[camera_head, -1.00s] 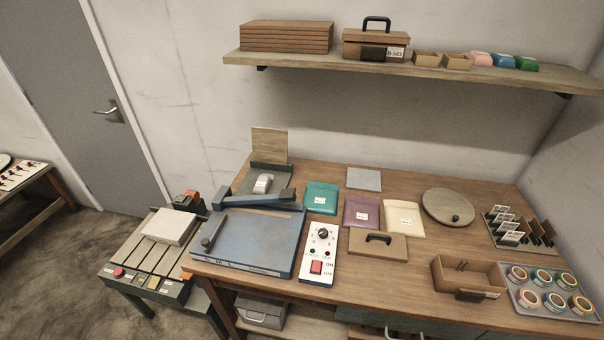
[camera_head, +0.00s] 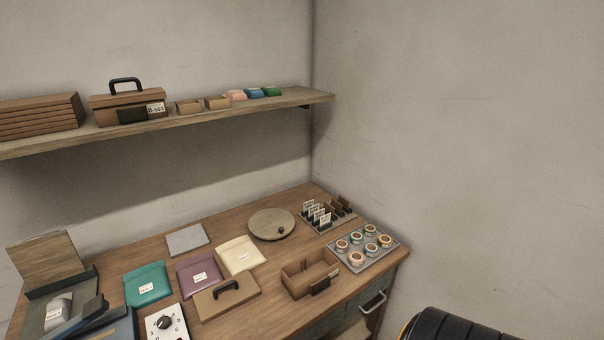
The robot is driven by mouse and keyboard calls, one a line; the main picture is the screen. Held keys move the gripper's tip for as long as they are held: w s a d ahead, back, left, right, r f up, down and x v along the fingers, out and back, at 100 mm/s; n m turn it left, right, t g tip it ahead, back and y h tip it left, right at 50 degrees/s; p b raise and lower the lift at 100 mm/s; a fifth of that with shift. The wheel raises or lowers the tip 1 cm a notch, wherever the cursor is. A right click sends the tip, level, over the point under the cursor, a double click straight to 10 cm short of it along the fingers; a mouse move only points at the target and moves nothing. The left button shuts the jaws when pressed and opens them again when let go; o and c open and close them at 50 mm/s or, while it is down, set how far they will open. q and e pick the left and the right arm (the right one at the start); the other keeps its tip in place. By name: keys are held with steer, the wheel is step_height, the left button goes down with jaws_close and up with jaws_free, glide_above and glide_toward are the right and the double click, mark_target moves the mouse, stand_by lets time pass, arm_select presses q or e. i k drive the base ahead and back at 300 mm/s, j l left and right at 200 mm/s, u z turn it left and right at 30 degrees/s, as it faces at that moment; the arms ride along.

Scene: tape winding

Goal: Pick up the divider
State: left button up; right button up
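Several small brown upright plates, which look like dividers (camera_head: 344,203), stand in a rack (camera_head: 333,224) at the back right of the table, beside white-labelled cards (camera_head: 318,215). Which one is meant I cannot tell. An open wooden box (camera_head: 297,289) stands in front of the rack, with thin upright pieces inside. Neither of my grippers shows. A black ribbed part at the bottom right edge looks like part of my own arm.
A tray (camera_head: 398,249) of several tape rolls lies right of the box. A round turntable (camera_head: 270,223), a wooden lid (camera_head: 222,300) with a black handle, and cream (camera_head: 241,255), purple (camera_head: 200,276) and teal pouches (camera_head: 147,286) cover the table (camera_head: 165,224). A shelf (camera_head: 190,125) hangs above.

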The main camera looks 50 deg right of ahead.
mark_target(328, 208)
steer(key=z, duration=1.75)
